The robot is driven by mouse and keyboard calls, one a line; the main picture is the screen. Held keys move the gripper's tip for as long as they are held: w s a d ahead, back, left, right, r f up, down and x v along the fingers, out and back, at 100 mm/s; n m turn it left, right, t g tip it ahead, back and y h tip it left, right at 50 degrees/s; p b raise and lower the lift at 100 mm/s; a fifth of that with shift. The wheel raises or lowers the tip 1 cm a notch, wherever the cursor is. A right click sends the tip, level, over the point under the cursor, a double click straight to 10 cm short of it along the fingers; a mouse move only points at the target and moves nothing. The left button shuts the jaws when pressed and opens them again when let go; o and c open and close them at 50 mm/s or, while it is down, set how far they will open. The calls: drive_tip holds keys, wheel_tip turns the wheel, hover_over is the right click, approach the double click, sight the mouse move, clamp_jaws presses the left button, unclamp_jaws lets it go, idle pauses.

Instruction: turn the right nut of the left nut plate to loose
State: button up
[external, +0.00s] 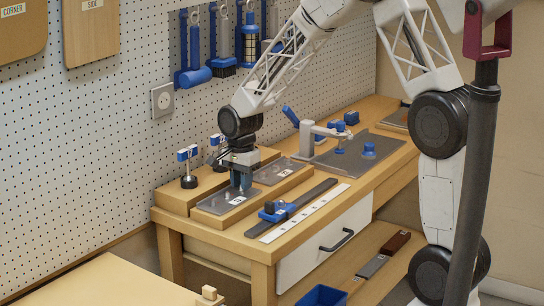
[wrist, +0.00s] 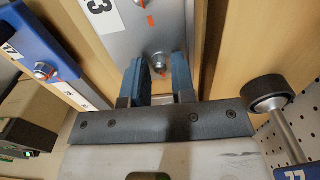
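The left nut plate (external: 213,206) is a grey metal plate with a white number label, set in a wooden bench block. My gripper (external: 240,184) points down over it. In the wrist view one nut (wrist: 159,62) with an orange-red mark sits between the fingertips of my gripper (wrist: 159,72). The two blue-padded fingers are apart, one on each side of the nut, with gaps visible. A second nut (wrist: 138,3) shows at the top edge of the wrist view, with an orange mark near it. In the external view my gripper hides the nuts.
A second metal plate (external: 279,170) lies further along the block. A dark rail with a blue slider (external: 277,211) and a white strip (external: 305,212) lie in front. Blue-topped posts (external: 188,170) stand behind, by the pegboard. A clamp fixture (external: 312,138) stands further right.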

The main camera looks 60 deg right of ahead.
drive_tip(key=shift+c, duration=0.4)
clamp_jaws()
